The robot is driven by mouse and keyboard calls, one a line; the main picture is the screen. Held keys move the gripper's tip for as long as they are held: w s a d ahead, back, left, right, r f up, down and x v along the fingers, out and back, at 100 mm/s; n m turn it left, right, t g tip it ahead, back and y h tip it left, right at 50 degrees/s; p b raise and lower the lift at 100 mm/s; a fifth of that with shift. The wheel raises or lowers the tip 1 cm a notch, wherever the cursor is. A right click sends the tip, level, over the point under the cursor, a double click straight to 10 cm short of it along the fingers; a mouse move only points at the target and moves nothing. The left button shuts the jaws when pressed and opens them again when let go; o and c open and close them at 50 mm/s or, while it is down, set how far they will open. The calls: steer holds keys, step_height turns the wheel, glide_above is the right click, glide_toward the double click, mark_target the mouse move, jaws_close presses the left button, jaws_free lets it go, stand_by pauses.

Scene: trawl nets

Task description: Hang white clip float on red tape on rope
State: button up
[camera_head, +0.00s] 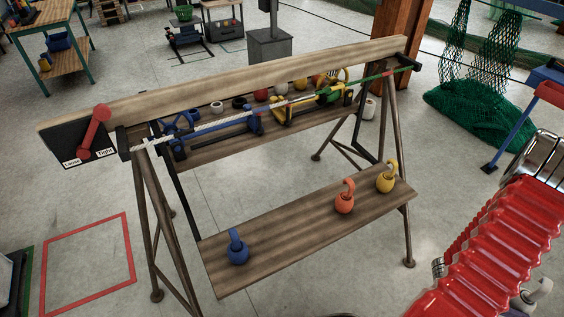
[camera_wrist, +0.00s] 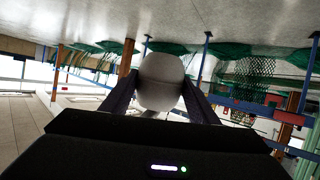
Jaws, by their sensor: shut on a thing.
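My gripper (camera_wrist: 160,82) shows in the wrist view, with its two dark fingers shut on a white rounded float (camera_wrist: 162,72). The float's clip is not clear there. Neither my gripper nor the white float can be made out in the head view. The rope (camera_head: 205,127) runs along the wooden trestle, white at the left and green toward the right end. A small red band (camera_head: 388,74) near the rope's right end looks like the red tape.
A blue float (camera_head: 237,250), an orange float (camera_head: 345,200) and a yellow float (camera_head: 387,180), each with a hook, stand on the lower shelf (camera_head: 290,240). A red lever (camera_head: 95,128) sits on a panel marked Loose and Tight. Green netting (camera_head: 475,110) hangs behind, right.

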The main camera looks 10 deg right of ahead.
steer(key=w+a+r+n+t+y, duration=0.1)
steer(key=w+a+r+n+t, duration=0.4)
steer(key=w, duration=0.8)
steer(key=w+a+r+n+t, duration=0.35)
steer(key=w+a, duration=0.25)
steer(key=w, duration=0.6)
steer(key=w+a+r+n+t+y, duration=0.1)
steer(key=w+a+r+n+t, duration=0.35)
steer(key=w, duration=0.85)
steer(key=w+a+r+n+t+y, duration=0.2)
steer(key=w+a, duration=0.3)
steer(key=a, duration=0.4)
steer(key=w+a+r+n+t+y, duration=0.2)
steer(key=w+a+r, duration=0.15)
steer(key=a, duration=0.65)
steer(key=w+a+r+n+y, duration=0.1)
steer(key=a+r+n+y, duration=0.1)
steer(key=a, duration=0.7)
steer(key=w+a+r+n+t+y, duration=0.1)
steer(key=a+r+n+y, duration=0.1)
steer(key=a, duration=0.7)
steer(key=n+y, duration=0.1)
steer(key=y, duration=0.1)
steer(key=shift+w+a+r+n+y, duration=0.3)
steer(key=shift+w+a+r, duration=0.05)
steer(key=shift+w+a, duration=0.05)
steer(key=shift+t, duration=0.3)
